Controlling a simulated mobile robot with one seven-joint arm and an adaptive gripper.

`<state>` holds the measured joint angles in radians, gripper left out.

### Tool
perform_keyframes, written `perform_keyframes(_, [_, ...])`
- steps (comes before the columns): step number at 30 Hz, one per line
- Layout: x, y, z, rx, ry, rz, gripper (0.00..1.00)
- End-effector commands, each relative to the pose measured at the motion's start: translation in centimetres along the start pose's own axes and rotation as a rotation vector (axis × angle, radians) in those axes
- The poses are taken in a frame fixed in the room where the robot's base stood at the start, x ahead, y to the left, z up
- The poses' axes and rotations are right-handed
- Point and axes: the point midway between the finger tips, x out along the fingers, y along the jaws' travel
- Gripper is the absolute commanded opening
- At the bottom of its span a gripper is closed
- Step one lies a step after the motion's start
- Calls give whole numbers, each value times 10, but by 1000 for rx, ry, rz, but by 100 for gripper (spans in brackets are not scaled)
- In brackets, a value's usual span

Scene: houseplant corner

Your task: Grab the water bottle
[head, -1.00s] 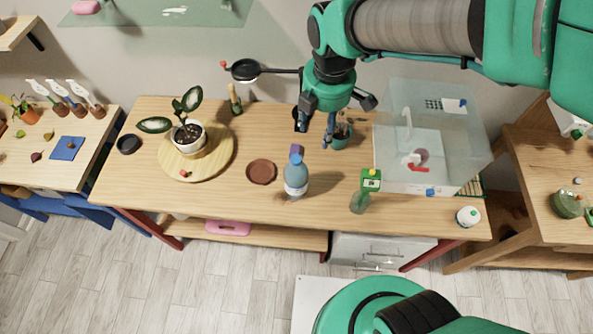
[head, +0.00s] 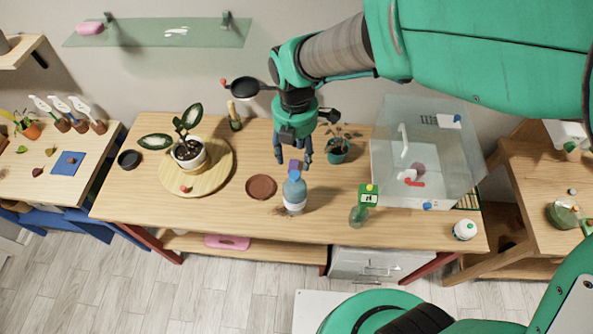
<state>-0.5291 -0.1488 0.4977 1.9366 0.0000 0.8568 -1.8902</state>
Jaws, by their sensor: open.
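The water bottle (head: 295,192) is clear blue with a blue cap and a pale label. It stands upright near the front middle of the wooden table (head: 120,200). My gripper (head: 293,158) is open and empty, with its fingers pointing down. In the picture it is just above and behind the bottle's cap. I cannot tell the exact gap between them.
A brown saucer (head: 261,187) lies left of the bottle. A green-labelled spray bottle (head: 359,215) stands to its right, and a potted seedling (head: 338,150) behind right. A clear box (head: 440,165) fills the table's right part. A potted plant (head: 190,153) stands on a round board (head: 222,178).

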Motion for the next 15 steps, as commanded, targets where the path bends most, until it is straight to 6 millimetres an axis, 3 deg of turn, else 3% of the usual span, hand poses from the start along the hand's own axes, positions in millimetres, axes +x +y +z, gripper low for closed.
perform_keyframes(9, [48, 0, 0, 1, 1, -2, 52])
perform_keyframes(15, [69, 0, 0, 1, 0, -1, 52])
